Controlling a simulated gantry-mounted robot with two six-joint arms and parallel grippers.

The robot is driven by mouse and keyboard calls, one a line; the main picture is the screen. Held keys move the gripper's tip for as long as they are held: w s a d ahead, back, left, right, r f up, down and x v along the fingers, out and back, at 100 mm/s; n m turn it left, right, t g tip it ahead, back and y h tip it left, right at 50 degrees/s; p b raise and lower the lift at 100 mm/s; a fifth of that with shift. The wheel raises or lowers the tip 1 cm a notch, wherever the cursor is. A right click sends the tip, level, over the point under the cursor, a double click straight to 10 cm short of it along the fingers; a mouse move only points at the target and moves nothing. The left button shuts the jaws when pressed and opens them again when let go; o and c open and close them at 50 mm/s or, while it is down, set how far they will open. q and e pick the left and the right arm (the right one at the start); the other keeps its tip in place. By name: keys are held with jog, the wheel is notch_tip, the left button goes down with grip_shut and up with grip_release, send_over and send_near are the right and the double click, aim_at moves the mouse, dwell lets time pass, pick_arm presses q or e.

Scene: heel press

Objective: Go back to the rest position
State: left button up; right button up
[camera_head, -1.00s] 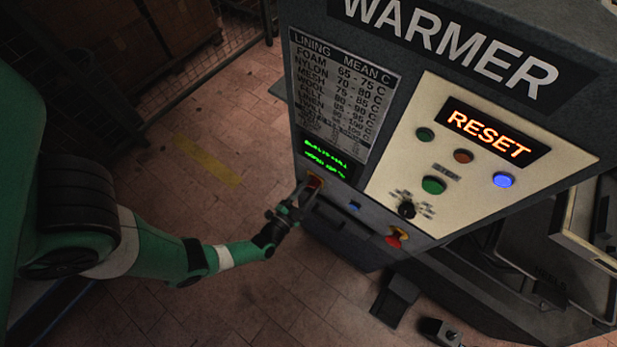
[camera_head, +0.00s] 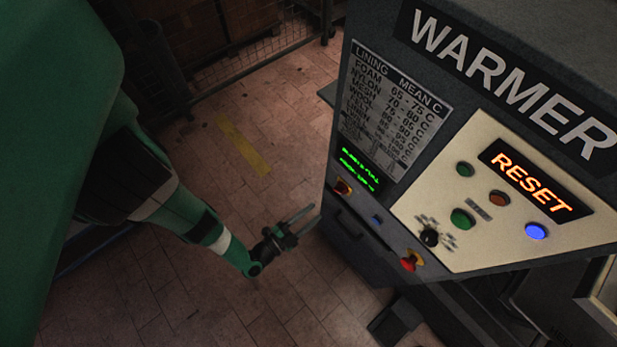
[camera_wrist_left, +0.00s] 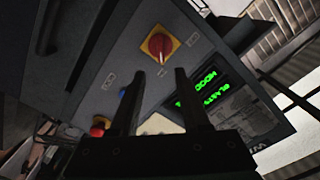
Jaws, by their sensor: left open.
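My left gripper (camera_head: 301,222) is open and empty, in front of the lower left edge of the grey warmer (camera_head: 480,80). A gap shows between its fingertips and the red and yellow rotary switch (camera_head: 342,187). In the left wrist view the gripper's two fingers (camera_wrist_left: 152,80) stand apart, and the red knob of the rotary switch (camera_wrist_left: 156,44) lies beyond them, not touched. The warmer's display (camera_head: 524,178) reads RESET in orange, and a blue button (camera_head: 536,231) is lit. My right gripper is in neither current view.
A green text screen (camera_head: 359,168), a black dial (camera_head: 429,237) and a red emergency button (camera_head: 411,260) are on the warmer's front. A black pedal-like box (camera_head: 396,322) stands on the floor. The tiled floor left of the warmer is open, with a yellow strip (camera_head: 243,146). A mesh fence (camera_head: 235,66) stands behind.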

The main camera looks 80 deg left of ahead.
pick_arm(q)
jog(key=shift+s+d, duration=0.15)
jog(key=shift+s, duration=0.15)
dwell(0.5)
